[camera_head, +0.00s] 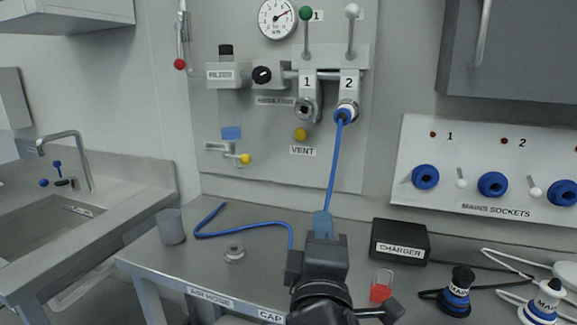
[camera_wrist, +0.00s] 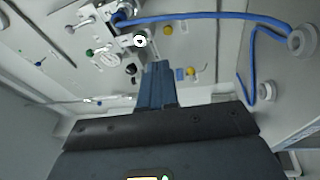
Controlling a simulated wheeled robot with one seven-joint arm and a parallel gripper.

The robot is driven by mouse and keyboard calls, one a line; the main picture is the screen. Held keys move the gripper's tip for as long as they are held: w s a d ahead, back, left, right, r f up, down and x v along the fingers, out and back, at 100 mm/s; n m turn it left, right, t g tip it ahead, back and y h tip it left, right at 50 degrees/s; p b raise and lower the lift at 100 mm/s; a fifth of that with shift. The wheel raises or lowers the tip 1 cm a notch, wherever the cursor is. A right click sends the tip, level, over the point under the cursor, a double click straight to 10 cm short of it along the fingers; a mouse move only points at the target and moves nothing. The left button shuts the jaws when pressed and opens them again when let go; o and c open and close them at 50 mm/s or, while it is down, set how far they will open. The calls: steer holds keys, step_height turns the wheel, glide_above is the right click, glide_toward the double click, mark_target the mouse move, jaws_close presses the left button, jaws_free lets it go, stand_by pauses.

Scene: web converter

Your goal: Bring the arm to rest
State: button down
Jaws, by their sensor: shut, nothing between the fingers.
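My gripper (camera_head: 322,218) is over the front middle of the bench, its blue fingers together and empty. In the wrist view the fingers (camera_wrist: 155,82) point toward the wall panel. My dark wrist hides part of the bench beneath it. A blue hose (camera_head: 335,160) is at port 2 (camera_head: 347,106) on the panel and hangs down behind my gripper. In the wrist view the hose (camera_wrist: 215,16) passes clear of the fingers. More blue hose (camera_head: 250,225) lies on the bench left of my gripper.
A grey cup (camera_head: 170,226) and a small round cap (camera_head: 234,253) stand on the bench at left. A black charger (camera_head: 400,241), a red item (camera_head: 381,288) and blue-banded plugs (camera_head: 457,290) with cables crowd the right. Mains sockets (camera_head: 492,184) and a grey cabinet (camera_head: 515,50) are on the wall.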

steer(key=s+d+f+m+g+y, duration=0.2)
steer(key=s+d+f, duration=0.3)
steer(key=s+f, duration=0.4)
steer(key=s+d+f+m+g+y, duration=0.1)
steer(key=s+d+f+y, duration=0.1)
steer(key=s+d+f, duration=0.55)
steer(key=s+d+m+g+h, duration=0.1)
steer(key=s+d+m, duration=0.3)
steer(key=s+m, duration=0.8)
steer(key=s+h, duration=0.1)
steer(key=s, duration=1.3)
steer(key=shift+s+r+m+g, duration=0.2)
steer(key=shift+r+m+g, duration=0.15)
steer(key=shift+m+g, duration=0.05)
